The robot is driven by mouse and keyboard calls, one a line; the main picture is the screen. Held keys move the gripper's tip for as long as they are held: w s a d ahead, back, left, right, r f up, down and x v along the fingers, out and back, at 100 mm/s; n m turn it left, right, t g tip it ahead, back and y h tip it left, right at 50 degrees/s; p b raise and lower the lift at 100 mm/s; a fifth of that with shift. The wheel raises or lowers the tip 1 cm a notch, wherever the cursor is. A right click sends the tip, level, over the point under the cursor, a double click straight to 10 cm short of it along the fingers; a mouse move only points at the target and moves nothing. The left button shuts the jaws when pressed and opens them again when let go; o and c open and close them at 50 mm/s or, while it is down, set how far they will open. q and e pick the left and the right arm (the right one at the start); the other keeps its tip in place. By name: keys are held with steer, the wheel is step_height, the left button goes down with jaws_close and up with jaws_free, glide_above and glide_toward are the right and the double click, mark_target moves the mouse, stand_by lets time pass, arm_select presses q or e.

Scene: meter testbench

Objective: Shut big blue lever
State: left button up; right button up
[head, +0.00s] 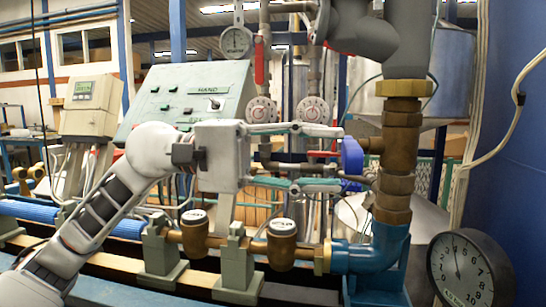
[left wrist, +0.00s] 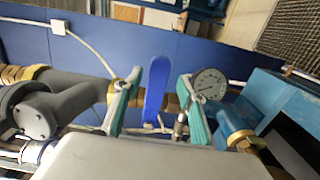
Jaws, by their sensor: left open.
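The big blue lever (head: 351,155) is at the brass valve on the vertical pipe (head: 398,150), right of centre in the head view. In the left wrist view the blue lever (left wrist: 156,88) stands upright in the picture, between the two finger pads. My left gripper (head: 338,158) comes in from the left with its fingers spread, one above the other. Its tips are at the lever; I cannot tell whether they touch it. In the left wrist view the open gripper (left wrist: 160,103) has a gap on each side of the lever. My right gripper is not in view.
A pressure gauge (head: 468,270) is at the lower right. Brass water meters (head: 282,243) sit on the bench line below my left gripper. Behind the arm stands a green control panel (head: 187,97) with dials (head: 314,110) beside it. A blue wall (head: 510,150) bounds the right.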

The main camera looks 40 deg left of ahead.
arm_select(q)
steer(key=v, duration=0.7)
steer(key=shift+s+a, duration=0.2)
steer(key=shift+a, duration=0.15)
stand_by(0.5)
